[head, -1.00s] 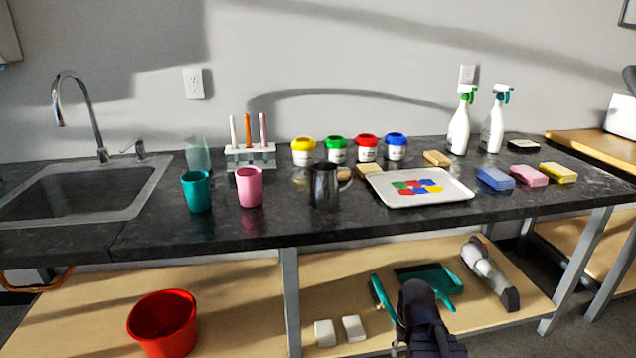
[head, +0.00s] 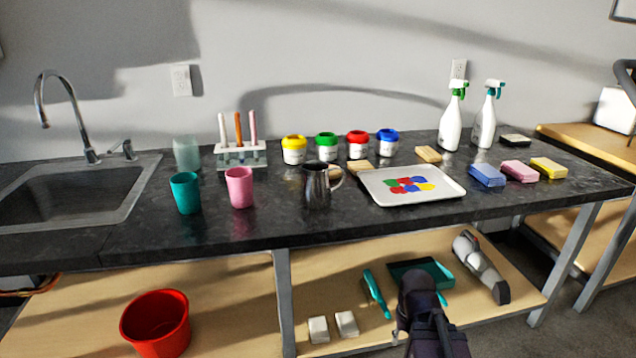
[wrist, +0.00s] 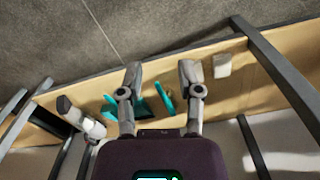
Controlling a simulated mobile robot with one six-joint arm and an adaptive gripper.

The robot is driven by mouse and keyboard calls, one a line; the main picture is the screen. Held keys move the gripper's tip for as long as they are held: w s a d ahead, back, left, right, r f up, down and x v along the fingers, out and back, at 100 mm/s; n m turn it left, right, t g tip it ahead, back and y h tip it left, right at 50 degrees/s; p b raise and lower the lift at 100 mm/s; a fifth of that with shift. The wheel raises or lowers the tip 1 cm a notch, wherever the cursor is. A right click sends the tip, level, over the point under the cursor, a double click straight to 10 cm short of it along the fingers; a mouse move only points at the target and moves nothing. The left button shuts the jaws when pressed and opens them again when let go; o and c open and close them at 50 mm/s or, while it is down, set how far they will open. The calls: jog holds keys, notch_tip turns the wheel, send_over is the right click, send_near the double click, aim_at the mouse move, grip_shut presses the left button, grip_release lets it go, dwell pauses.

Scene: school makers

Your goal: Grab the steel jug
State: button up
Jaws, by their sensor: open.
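The steel jug (head: 316,187) stands upright on the dark countertop (head: 250,226), near its front edge, with its handle to the right. It is shiny grey metal and nothing touches it from my side. My gripper shows in the wrist view (wrist: 160,75) with its two fingers apart and nothing between them. It faces the lower shelf and floor, and the jug is not in that view. In the head view my arm is at the bottom, below and to the right of the jug; the fingertips cannot be made out there.
A pink cup (head: 239,188) and teal cup (head: 185,193) stand left of the jug. A white tray (head: 452,189) lies close on its right, with sponges (head: 360,164) behind. Paint pots (head: 293,150) stand further back. The lower shelf holds a dustpan (head: 437,268) and red bucket (head: 157,322).

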notch_tip(320, 180, up, 30)
jog(key=w+r+p, duration=0.1)
jog(key=w+p, duration=0.1)
jog(key=p, duration=2.7)
notch_tip(320, 180, up, 13)
jog(key=m+p, duration=0.3)
jog(key=p, duration=1.1)
send_over(322, 183)
jog(key=w, duration=0.4)
jog(key=shift+s+d+r+h, duration=0.1)
jog(key=shift+d+h, duration=0.15)
jog(key=shift+h, duration=0.15)
notch_tip(322, 183, down, 9)
jog(key=b, duration=0.8)
jog(key=shift+d+r, duration=0.2)
jog(key=shift+d, duration=0.15)
